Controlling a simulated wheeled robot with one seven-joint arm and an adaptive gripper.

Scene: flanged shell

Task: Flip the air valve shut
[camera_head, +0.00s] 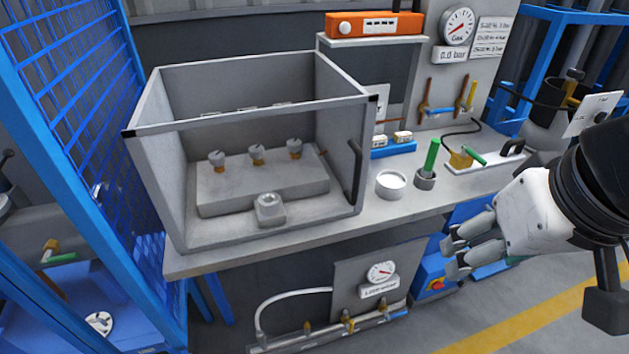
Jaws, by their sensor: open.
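A silver pipe (330,332) runs low under the front of the bench, with several brass fittings, a yellow one (348,322) among them. A round gauge (382,271) with a small label is on the grey panel above it. The label is too small to read surely, so I cannot tell for certain which fitting is the air valve or how its handle stands. My gripper (455,254) is open and empty at the right, in front of the bench edge, its fingers pointing left. It is apart from the pipe and fittings, to their upper right.
An open grey box (180,205) stands on the bench (425,208). A white bowl (391,184), a green-handled tool (431,156) and a green-handled brass valve (470,156) are at right. Blue mesh (75,100) bounds the left.

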